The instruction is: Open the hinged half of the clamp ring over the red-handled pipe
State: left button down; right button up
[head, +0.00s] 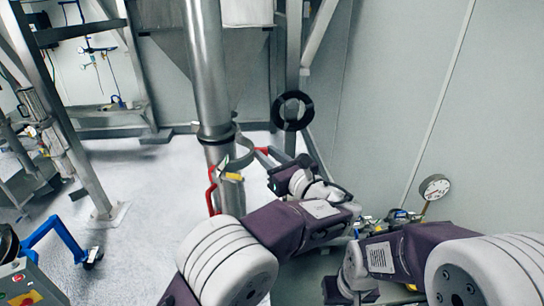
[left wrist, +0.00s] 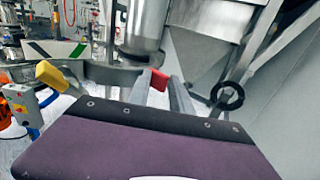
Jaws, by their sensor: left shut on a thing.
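The vertical metal pipe (head: 205,65) stands left of centre in the head view, with a dark joint band low on it. Its red handle (head: 211,190) is on the lower section. The grey curved clamp ring half (head: 243,156) sticks out to the right of the pipe, with a yellow-tipped part (head: 233,176) near it. In the left wrist view this curved half (left wrist: 110,76) has a yellow end (left wrist: 52,76) and a red tab (left wrist: 158,80). My left gripper (head: 264,153) is shut on the red tab; its fingers also show in the wrist view (left wrist: 165,88). My right gripper is out of view.
A black ring (head: 291,111) hangs on a post behind my left arm. A pressure gauge (head: 434,187) stands at the right by the wall. A steel frame (head: 75,130) stands at the left. The pale floor left of the pipe is mostly clear.

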pick_arm(q)
jog(key=shift+w+a+r, duration=0.1)
jog(key=shift+a+r, duration=0.05)
jog(key=shift+r, duration=0.3)
jog(key=c, duration=1.5)
grip_release()
jog(key=shift+w, duration=0.1)
